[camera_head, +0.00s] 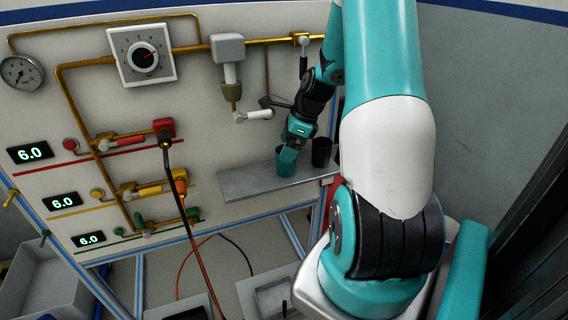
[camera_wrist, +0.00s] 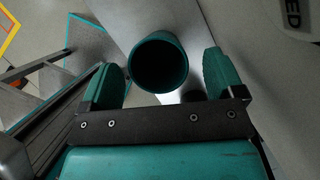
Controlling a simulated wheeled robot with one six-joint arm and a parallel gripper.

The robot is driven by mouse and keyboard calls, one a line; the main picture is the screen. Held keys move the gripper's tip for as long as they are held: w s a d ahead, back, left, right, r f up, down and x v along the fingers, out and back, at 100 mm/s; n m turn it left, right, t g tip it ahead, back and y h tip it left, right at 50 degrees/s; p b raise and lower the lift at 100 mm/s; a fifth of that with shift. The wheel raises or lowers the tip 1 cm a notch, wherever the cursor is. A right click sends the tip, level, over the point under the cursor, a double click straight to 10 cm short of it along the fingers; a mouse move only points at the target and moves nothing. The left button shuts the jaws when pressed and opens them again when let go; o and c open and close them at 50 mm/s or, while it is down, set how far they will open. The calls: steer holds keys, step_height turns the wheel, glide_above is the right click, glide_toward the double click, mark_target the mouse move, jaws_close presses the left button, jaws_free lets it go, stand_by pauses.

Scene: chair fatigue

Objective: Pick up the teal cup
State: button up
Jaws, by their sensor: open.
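The teal cup (camera_head: 284,164) stands upright on a grey shelf (camera_head: 262,181) fixed to the panel. In the wrist view I look down into the open mouth of the teal cup (camera_wrist: 158,64). My gripper (camera_wrist: 165,72) is open, with one teal finger on each side of the cup and visible gaps between. In the head view my gripper (camera_head: 291,147) comes down over the cup and hides part of its upper edge. Nothing is held.
A black cup (camera_head: 321,152) stands on the shelf just right of the teal cup. The panel behind carries copper pipes, a dial (camera_head: 144,56), a gauge (camera_head: 21,72) and valves. A white-handled lever (camera_head: 258,114) sticks out above the shelf. The shelf's left part is bare.

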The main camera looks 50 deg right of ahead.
mark_target(277, 168)
steer(key=shift+x, duration=1.9)
steer(key=shift+s, duration=0.15)
steer(key=c, duration=0.9)
steer(key=shift+c, duration=0.2)
